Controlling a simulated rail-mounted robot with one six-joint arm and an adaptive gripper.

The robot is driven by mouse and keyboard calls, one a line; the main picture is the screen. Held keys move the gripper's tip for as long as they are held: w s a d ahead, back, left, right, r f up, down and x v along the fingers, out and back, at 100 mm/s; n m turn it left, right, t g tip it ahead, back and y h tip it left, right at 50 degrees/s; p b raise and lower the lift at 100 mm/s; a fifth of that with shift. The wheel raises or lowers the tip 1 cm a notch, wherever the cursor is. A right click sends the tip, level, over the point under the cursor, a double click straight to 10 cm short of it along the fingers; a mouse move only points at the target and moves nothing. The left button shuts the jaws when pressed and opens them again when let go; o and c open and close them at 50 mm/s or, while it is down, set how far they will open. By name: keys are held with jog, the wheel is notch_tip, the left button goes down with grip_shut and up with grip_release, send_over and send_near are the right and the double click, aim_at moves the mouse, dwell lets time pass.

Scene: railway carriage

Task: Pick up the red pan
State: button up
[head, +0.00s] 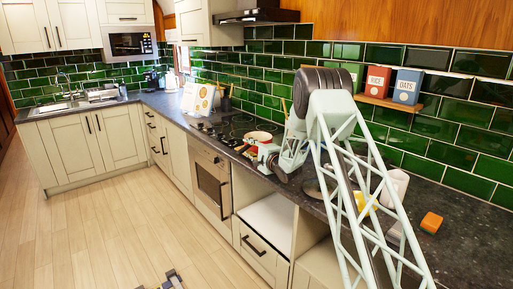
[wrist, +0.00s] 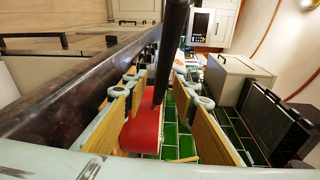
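The red pan (wrist: 143,130) shows in the wrist view between the wooden-faced fingers of my gripper (wrist: 158,112). Its dark handle (wrist: 172,55) runs up the picture between the fingers. The fingers stand apart, with a visible gap on the right side, so my gripper is open around the pan's handle area. In the head view my gripper (head: 263,152) is low at the counter by the hob, and red shows there. It hides part of the pan, so I cannot tell contact in that view.
The black hob (head: 222,127) lies beyond my gripper, above the oven (head: 210,182). A white recipe stand (head: 198,98) is farther back. Red (head: 377,79) and blue (head: 407,86) canisters stand on a wall shelf. An orange block (head: 431,222) lies on the right counter. Green tiles bound the back.

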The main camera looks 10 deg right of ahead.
jog(key=shift+c, duration=0.4)
grip_shut()
jog(key=shift+r, duration=0.1)
jog(key=shift+r, duration=0.15)
jog(key=shift+r+p, duration=0.5)
jog(key=shift+r, duration=1.2)
jog(key=s+r+p, duration=0.1)
jog(key=s, duration=1.5)
jog(key=shift+r+p, duration=0.15)
jog(key=shift+p, duration=0.25)
jog(key=shift+a, duration=0.15)
